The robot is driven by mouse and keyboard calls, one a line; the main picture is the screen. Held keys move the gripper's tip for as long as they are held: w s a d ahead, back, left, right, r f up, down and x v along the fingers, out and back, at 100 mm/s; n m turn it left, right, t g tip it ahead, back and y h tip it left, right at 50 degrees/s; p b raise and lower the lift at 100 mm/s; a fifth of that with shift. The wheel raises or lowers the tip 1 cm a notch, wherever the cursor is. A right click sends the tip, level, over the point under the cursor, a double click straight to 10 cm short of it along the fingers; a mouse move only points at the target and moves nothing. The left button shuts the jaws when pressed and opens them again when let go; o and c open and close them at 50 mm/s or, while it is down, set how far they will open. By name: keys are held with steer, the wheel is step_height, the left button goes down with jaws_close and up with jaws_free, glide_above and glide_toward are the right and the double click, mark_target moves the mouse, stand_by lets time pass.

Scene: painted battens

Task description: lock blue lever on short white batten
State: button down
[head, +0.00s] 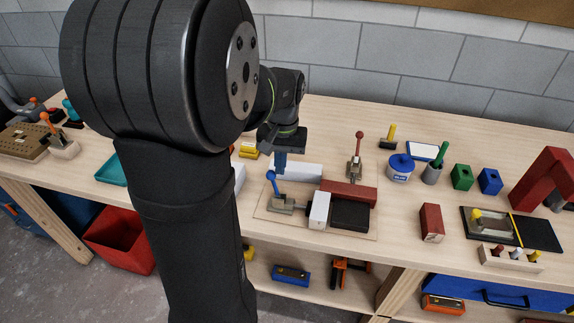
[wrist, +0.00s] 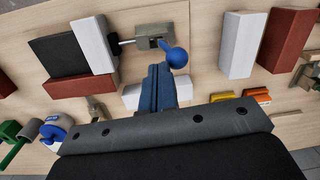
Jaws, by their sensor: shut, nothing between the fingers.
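The blue lever (head: 272,181) stands up, leaning a little, from a grey metal clamp (head: 285,205). In the wrist view, its round blue knob (wrist: 177,57) is just right of my fingertips. The clamp's rod (wrist: 127,42) points at the short white batten (wrist: 95,45) and ends at or very near its side; I cannot tell if they touch. The short white batten (head: 319,210) lies between the clamp and a black block (head: 350,214). My gripper (head: 280,165) is shut and empty, with blue fingers (wrist: 157,75) pointing down close behind the lever; contact is unclear.
A dark red batten (head: 350,191) lies behind the black block, and a red-knobbed lever (head: 358,150) stands behind it. A longer white batten (head: 297,171) lies by my fingers.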

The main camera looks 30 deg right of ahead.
steer(key=w+a+f+g+h, duration=0.3)
steer(key=w+a+g+h, duration=0.2)
steer(key=w+a, duration=0.1)
stand_by(0.6)
steer(key=shift+f, duration=0.1)
stand_by(0.4)
steer(key=s+d+r+v, duration=0.1)
steer(key=d+v, duration=0.1)
steer(key=v, duration=1)
steer(key=shift+r, duration=0.3)
steer(key=shift+a, duration=0.1)
